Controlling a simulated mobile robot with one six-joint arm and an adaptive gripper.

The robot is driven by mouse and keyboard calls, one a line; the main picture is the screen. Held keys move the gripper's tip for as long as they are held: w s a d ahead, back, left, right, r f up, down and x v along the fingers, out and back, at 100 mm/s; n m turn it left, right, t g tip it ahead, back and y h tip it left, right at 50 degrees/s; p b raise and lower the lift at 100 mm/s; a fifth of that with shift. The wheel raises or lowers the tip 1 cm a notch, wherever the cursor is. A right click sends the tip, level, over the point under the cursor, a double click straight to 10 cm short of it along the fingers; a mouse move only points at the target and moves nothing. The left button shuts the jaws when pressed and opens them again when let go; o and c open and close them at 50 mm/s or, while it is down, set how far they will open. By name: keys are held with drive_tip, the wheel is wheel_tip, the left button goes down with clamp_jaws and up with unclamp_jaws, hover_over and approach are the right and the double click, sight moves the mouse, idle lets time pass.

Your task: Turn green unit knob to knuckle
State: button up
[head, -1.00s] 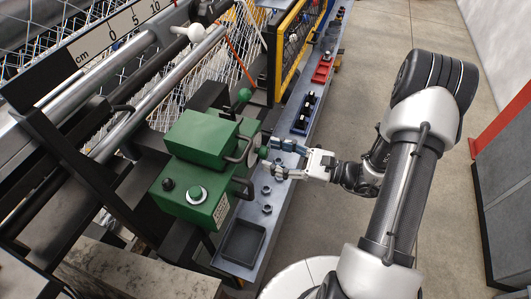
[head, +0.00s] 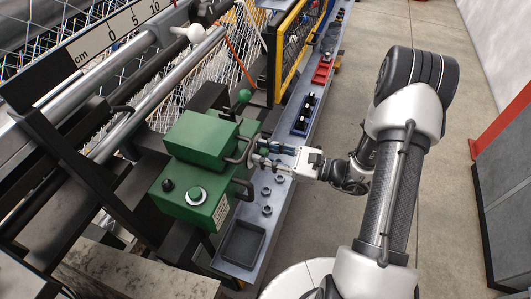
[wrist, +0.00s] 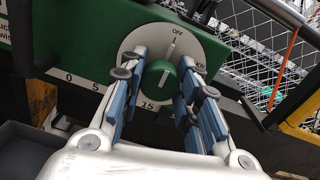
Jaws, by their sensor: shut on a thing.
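The green knob (wrist: 160,74) sits at the centre of a round grey dial plate (wrist: 140,42) on the side of the green unit (head: 203,138). OFF shows at the top of the dial, and a label beginning with KN shows at its right, partly hidden by a finger. A pale line on the knob's face slants up toward the OFF side. My gripper (wrist: 160,82) has its blue-padded fingers on either side of the knob and is shut on it. In the head view my gripper (head: 266,154) reaches the dial from the right, and its fingers mostly hide the knob.
Dark handles (head: 243,188) project from the green unit near my gripper. Open floor lies to the right.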

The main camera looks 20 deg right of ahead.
drive_tip(key=c, duration=0.4)
drive_tip(key=m+p, duration=0.3)
drive_tip(key=m, duration=0.2)
drive_tip(key=shift+r+m+p, duration=0.1)
drive_tip(key=shift+m+p, duration=0.3)
drive_tip(key=m+p, duration=0.2)
drive_tip(key=m, duration=0.4)
drive_tip(key=shift+t+p, duration=0.3)
idle(0.3)
drive_tip(key=o, duration=1.1)
drive_tip(key=shift+c, duration=0.2)
